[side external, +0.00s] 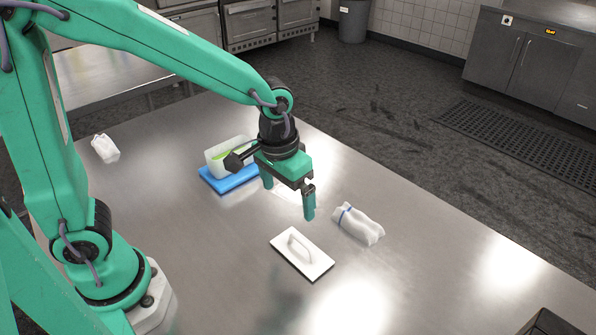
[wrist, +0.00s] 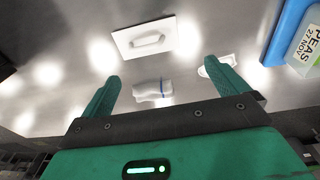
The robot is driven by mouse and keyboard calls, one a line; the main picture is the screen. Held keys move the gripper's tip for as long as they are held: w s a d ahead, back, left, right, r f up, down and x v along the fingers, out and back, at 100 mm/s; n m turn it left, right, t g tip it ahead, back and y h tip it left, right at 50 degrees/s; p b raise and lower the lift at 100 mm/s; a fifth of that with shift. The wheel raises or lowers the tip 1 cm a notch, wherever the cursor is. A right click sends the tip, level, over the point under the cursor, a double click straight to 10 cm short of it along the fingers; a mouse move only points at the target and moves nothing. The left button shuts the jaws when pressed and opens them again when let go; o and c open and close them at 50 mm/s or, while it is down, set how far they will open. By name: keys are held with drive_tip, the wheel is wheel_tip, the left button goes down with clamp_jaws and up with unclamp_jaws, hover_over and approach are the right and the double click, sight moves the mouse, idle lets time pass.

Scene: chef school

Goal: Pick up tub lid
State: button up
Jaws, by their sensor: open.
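The tub lid (side external: 315,266) is a white rectangular plate with a raised loop handle (side external: 297,243). It lies flat on the steel table, handle up. It also shows in the wrist view (wrist: 125,42), at the top and beyond my fingertips. My gripper (side external: 289,193) is above the table, up and to the left of the lid in the side view, apart from it. Its two green fingers are spread with nothing between them, as the wrist view (wrist: 161,70) also shows.
A white tub (side external: 216,166) with green contents stands on a blue board (side external: 230,183) behind my gripper; its label (wrist: 308,45) reads "PEAS 27 NOV". A white cloth with a blue band (side external: 359,224) lies right of the lid. Another white cloth (side external: 105,148) lies far left.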

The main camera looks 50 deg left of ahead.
drive_tip(key=g, duration=0.1)
hover_over(302, 240)
wheel_tip(302, 240, down, 5)
drive_tip(key=shift+r, duration=0.1)
drive_tip(key=shift+f, duration=3.95)
drive_tip(key=c, duration=1)
